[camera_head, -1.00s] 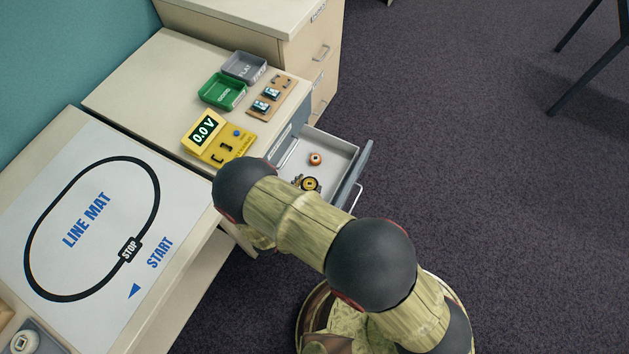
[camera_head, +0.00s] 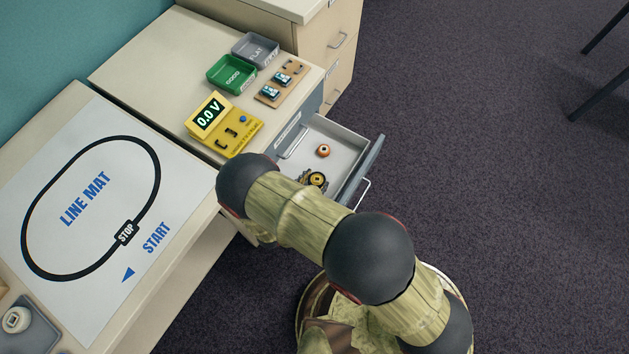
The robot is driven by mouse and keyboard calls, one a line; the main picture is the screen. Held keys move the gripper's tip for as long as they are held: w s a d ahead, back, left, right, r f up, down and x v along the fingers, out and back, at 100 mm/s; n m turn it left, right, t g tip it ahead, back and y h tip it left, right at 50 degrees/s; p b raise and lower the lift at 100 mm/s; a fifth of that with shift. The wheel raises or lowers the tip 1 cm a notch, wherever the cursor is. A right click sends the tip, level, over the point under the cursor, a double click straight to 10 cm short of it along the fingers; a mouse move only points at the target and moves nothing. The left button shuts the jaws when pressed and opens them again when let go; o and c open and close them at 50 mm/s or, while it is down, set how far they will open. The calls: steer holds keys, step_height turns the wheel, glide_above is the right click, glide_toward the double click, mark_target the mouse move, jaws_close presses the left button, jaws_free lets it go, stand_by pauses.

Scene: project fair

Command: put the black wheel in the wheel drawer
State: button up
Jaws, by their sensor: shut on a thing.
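An open drawer (camera_head: 351,143) with pale inside and grey front sticks out from the low cabinet. A small round orange piece (camera_head: 323,151) lies in it. Nearer my arm in the drawer area is a dark round wheel-like thing with a yellow centre (camera_head: 317,179), with small dark and gold bits beside it. My arm covers part of this spot, and I cannot tell whether it is the black wheel. My gripper is hidden behind my own arm, so what it holds does not show.
A yellow meter reading 0.0 V (camera_head: 223,123), a green tray (camera_head: 231,74), a grey tray (camera_head: 255,50) and a small board (camera_head: 281,83) stand on the cabinet top. A line mat (camera_head: 120,200) covers the left table. Carpet at right is mostly clear.

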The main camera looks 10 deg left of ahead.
steer(key=shift+f, duration=0.35)
steer(key=o, duration=0.9)
steer(key=shift+r, duration=0.5)
steer(key=p+v, duration=0.4)
steer(key=v, duration=0.8)
steer(key=shift+r, duration=0.1)
